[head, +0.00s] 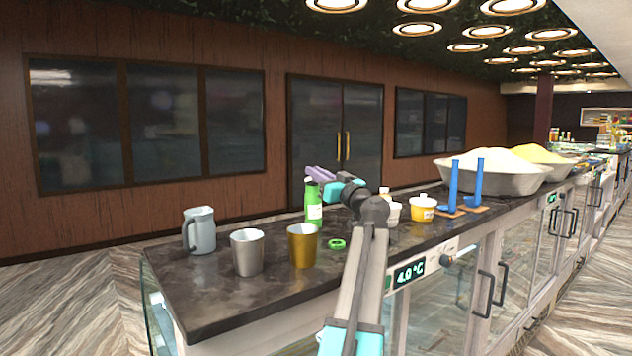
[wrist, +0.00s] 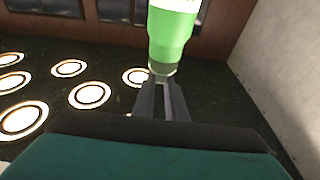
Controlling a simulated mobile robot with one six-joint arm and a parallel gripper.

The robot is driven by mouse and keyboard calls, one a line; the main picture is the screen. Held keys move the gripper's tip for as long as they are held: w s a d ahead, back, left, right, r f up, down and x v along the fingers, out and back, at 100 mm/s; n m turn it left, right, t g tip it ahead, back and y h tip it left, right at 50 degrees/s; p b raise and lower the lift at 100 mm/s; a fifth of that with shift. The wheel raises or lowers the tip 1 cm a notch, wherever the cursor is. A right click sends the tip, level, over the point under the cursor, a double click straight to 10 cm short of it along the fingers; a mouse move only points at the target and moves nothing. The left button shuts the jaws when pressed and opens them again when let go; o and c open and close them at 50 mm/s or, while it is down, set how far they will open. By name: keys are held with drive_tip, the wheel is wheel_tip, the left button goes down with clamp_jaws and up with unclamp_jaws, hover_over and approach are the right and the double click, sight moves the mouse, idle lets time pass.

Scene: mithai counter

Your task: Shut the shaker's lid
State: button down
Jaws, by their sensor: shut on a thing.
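The green shaker (head: 314,212), a bottle with a pale label, stands upright near the counter's back edge in the head view. In the wrist view, which appears upside down, the shaker (wrist: 172,28) narrows to a dark, clear-looking end between my fingertips. My gripper (head: 312,172) reaches in from the right at the shaker's top. It also shows in the wrist view (wrist: 164,80), shut on that narrow end. The fingers hide part of the top, so I cannot tell the lid's position. A green ring-shaped piece (head: 337,244) lies on the counter.
A grey pitcher (head: 203,236), a silver cup (head: 247,255) and a gold cup (head: 302,248) stand left on the dark counter (head: 205,305). A yellow-and-white tub (head: 422,210), blue upright pieces (head: 453,186) and a heaped bowl (head: 475,180) stand right. The counter's front left is clear.

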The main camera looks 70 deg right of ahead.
drive_tip(key=shift+b, duration=0.35)
drive_tip(key=shift+f, duration=0.1)
drive_tip(key=c, duration=1.8)
unclamp_jaws()
drive_tip(key=shift+o, duration=0.2)
drive_tip(key=shift+s, duration=0.1)
drive_tip(key=b+v, duration=0.1)
drive_tip(key=v, duration=0.6)
drive_tip(key=shift+s+a+b, duration=0.15)
drive_tip(key=shift+a+b, duration=0.05)
drive_tip(key=shift+b, duration=0.2)
drive_tip(key=shift+f, duration=0.1)
